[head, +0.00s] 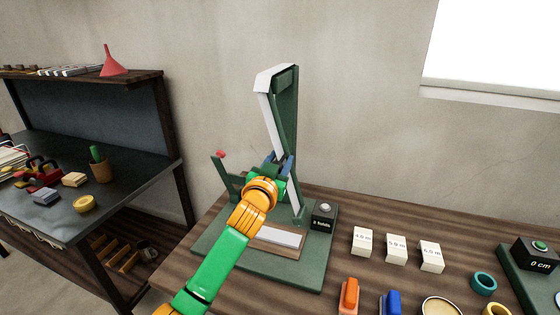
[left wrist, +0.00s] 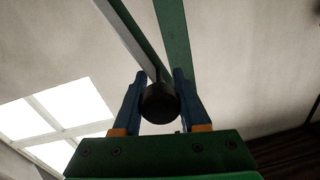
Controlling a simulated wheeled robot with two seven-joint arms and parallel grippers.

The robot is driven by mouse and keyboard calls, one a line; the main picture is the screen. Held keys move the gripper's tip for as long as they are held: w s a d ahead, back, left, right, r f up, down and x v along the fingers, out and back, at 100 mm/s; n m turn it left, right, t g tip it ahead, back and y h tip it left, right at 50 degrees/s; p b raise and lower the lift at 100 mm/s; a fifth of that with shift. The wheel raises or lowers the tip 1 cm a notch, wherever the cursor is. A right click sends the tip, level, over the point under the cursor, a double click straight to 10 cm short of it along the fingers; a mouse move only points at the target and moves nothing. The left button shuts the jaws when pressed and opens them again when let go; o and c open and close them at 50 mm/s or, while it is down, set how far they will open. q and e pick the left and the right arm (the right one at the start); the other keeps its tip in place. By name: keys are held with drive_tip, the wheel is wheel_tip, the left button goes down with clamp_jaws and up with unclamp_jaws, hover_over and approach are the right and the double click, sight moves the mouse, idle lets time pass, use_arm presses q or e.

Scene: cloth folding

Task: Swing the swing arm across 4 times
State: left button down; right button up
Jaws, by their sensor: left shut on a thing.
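The swing arm (head: 268,112) is a long pale bar hanging from the top of a green upright post (head: 290,110) on a green base (head: 218,247). In the left wrist view the swing arm (left wrist: 128,38) runs down to a round black knob (left wrist: 159,102). My left gripper (head: 281,163) has its blue fingers at the lower end of the swing arm. In the left wrist view its fingers (left wrist: 159,92) are shut on the knob from both sides. The knob is hidden in the head view by my gripper. My right gripper is not in view.
A black counter box (head: 323,216) stands at the base's right. White labelled blocks (head: 396,249), an orange piece (head: 349,295) and a blue piece (head: 390,303) lie to the right on the wooden table. A short green post with a red tip (head: 221,154) stands left of my gripper.

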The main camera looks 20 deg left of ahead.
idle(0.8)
use_arm(q)
drive_tip(key=a+m+p, duration=0.4)
drive_tip(key=a+m, duration=0.3)
drive_tip(key=a, duration=0.3)
drive_tip(key=shift+w, duration=0.2)
drive_tip(key=shift+r, duration=0.15)
drive_tip(key=shift+c, duration=2.3)
unclamp_jaws()
drive_tip(key=shift+a, duration=0.2)
drive_tip(key=shift+s, duration=0.1)
